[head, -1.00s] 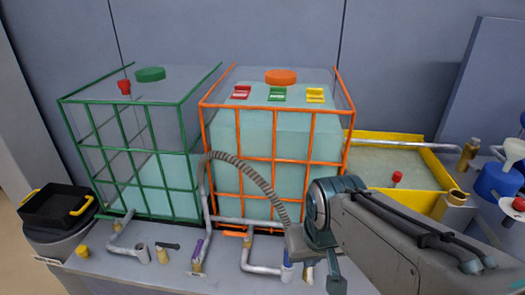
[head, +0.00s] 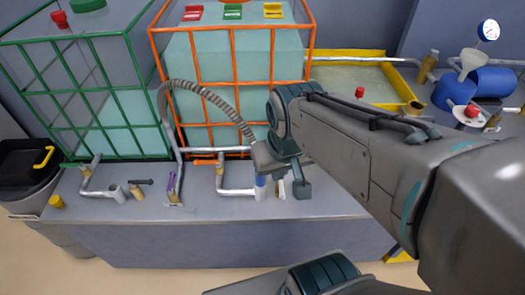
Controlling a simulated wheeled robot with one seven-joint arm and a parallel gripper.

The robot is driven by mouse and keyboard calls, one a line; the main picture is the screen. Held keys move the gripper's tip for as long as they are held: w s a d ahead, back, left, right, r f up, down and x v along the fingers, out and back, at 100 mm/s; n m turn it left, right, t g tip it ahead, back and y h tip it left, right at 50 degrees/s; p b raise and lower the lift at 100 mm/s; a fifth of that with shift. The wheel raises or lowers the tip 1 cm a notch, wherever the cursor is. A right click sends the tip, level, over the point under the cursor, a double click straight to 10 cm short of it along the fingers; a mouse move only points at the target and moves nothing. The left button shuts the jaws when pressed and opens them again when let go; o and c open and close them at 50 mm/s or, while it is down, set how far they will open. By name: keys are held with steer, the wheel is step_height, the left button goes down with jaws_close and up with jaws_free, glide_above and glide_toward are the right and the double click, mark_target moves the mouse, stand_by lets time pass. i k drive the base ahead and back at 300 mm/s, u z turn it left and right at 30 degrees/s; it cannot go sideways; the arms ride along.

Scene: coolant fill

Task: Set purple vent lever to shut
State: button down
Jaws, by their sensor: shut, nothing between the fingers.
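An orange-handled valve (head: 205,162), a dark-handled valve (head: 138,190) and grey pipes surround the lever. The ribbed hose (head: 215,98) arches between it and my arm. The green-caged tank (head: 115,100) and orange-caged tank (head: 235,80) stand behind. The bench's front strip is bare.

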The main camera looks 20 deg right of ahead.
mark_target(170, 189)
steer(key=k, duration=1.3)
steer(key=u, duration=0.95)
steer(key=i, duration=1.8)
steer(key=z, duration=0.85)
